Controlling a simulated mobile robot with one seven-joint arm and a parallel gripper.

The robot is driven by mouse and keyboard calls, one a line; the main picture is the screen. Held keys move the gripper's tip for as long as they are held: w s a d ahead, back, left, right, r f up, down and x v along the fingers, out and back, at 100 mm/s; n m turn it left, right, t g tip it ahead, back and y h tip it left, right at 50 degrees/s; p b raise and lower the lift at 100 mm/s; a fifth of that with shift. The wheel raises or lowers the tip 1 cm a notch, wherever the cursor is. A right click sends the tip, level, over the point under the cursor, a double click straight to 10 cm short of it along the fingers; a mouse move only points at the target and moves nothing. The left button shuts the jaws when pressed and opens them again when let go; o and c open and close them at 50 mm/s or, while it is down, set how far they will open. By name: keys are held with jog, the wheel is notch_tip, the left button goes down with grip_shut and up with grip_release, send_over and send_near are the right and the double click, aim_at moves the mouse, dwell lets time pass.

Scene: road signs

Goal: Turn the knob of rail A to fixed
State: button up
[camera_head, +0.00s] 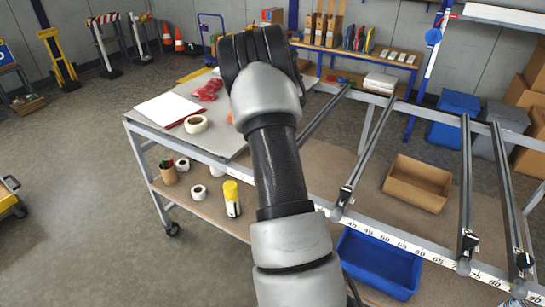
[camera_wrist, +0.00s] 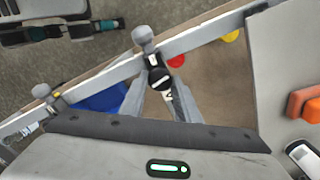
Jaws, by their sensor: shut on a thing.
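In the wrist view the two grey fingers of my gripper (camera_wrist: 160,88) reach toward a light metal bar and close on a small black knob (camera_wrist: 159,77) with a pale mark on it. A rounded grey clamp head (camera_wrist: 143,36) stands just beyond the knob, on the bar. No letter naming the rail and no "fixed" mark can be read, so I cannot tell the knob's setting. In the head view my arm hides my gripper and this knob. Other rails there, such as the middle one (camera_head: 368,140) and the right one (camera_head: 466,180), have black end fittings at the front scale bar.
A blue bin (camera_head: 378,262) sits below the scale bar, and a cardboard box (camera_head: 418,183) lies between rails. A grey tabletop (camera_head: 150,118) holds tape and papers. In the wrist view another clamp (camera_wrist: 43,92) is at left and an orange object (camera_wrist: 304,102) at right.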

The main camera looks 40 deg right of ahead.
jog(key=shift+m, duration=1.1)
jog(key=o, duration=1)
jog(key=shift+o, duration=0.2)
jog(key=shift+r, duration=0.1)
notch_tip(320, 180, up, 17)
jog(key=shift+r+p, duration=0.15)
jog(key=shift+p, duration=0.15)
